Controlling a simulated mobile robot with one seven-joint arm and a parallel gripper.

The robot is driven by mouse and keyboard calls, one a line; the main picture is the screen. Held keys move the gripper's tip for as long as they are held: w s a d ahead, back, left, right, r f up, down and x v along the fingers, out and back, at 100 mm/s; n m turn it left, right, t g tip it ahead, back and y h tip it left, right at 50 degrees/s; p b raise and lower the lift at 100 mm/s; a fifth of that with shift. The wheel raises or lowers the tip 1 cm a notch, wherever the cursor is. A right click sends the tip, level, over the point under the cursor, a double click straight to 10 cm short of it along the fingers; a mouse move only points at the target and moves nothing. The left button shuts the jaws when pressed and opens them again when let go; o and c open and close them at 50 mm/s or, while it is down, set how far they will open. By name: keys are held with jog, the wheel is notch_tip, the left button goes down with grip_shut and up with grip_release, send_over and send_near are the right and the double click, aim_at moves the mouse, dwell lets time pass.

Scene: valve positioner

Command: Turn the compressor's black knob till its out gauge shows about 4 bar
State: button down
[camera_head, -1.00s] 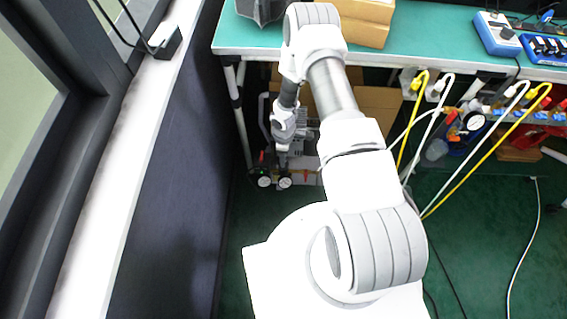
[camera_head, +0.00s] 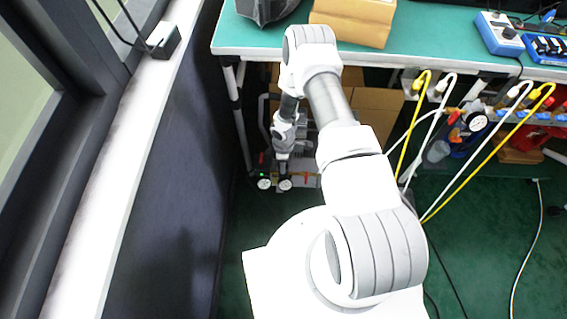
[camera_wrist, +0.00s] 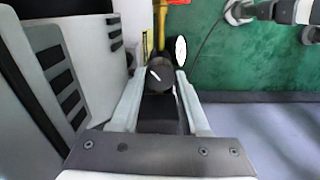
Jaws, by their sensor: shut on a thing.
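The black knob (camera_wrist: 160,74) with a short white mark sits between my fingertips in the wrist view. My gripper (camera_wrist: 160,82) is shut on it, one pale finger on each side. The white mark slants from upper left to lower right. A round white gauge face (camera_wrist: 181,51) stands right beside the knob, seen at a steep angle. In the head view the compressor (camera_head: 304,180) is on the floor under the bench, with two small dials, one at left (camera_head: 264,184) and one at right (camera_head: 285,184). Their needles are too small to read. My arm hides part of the compressor.
A green-topped bench (camera_head: 430,40) stands over the compressor, with cardboard boxes (camera_head: 370,103) beneath it. A dark wall panel (camera_head: 180,190) is close at left. Yellow and white hoses (camera_head: 470,165) hang at right. Green floor (camera_head: 480,240) is open at lower right.

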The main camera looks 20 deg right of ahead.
jog(key=shift+f+m+b, duration=0.15)
jog(key=shift+m+b, duration=0.25)
jog(key=shift+b, duration=0.1)
jog(key=shift+m, duration=0.7)
jog(key=c, duration=0.7)
grip_release()
jog(key=shift+r, duration=0.2)
notch_tip(320, 180, up, 17)
jog(key=p, duration=0.4)
jog(key=shift+r, duration=0.15)
